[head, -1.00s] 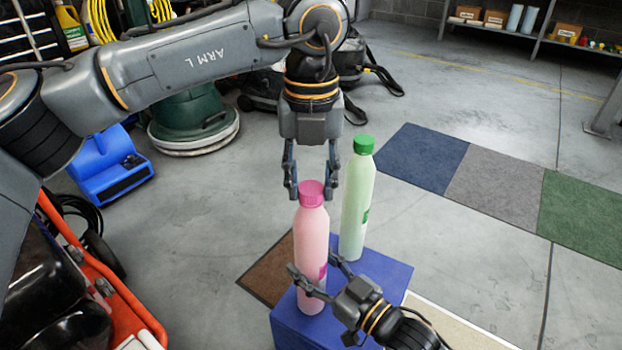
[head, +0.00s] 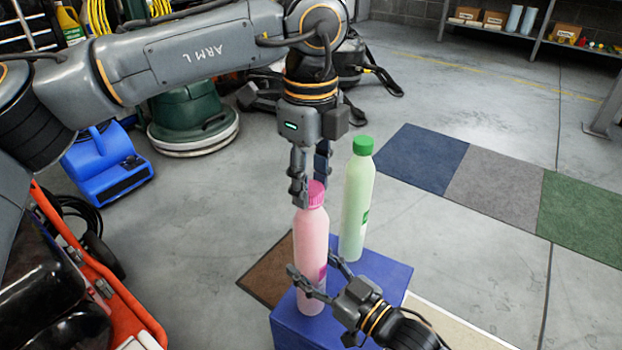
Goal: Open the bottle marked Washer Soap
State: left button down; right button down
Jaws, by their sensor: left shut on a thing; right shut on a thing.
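A pink bottle (head: 313,237) with a darker pink cap (head: 317,192) stands upright on a blue block (head: 298,325). Its label is mostly turned away, and I cannot read its name. My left gripper (head: 310,190) comes down from above and is shut on the pink cap. My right gripper (head: 318,277) is shut around the lower body of the pink bottle from the right. A pale green bottle (head: 355,205) with a green cap (head: 363,145) stands upright behind and to the right on the same blue block, apart from both grippers.
A brown mat (head: 268,270) lies left of the block. Blue, grey and green floor pads (head: 495,185) lie to the right. A blue blower (head: 105,165), a green floor machine (head: 190,125) and an orange cart (head: 95,270) stand left. The floor at right is open.

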aim_at(311, 187)
pick_arm(q)
jog(key=shift+r, duration=0.25)
jog(key=shift+r, duration=0.9)
jog(key=shift+r, duration=2)
pick_arm(e)
jog(key=shift+c, duration=2.1)
grip_release()
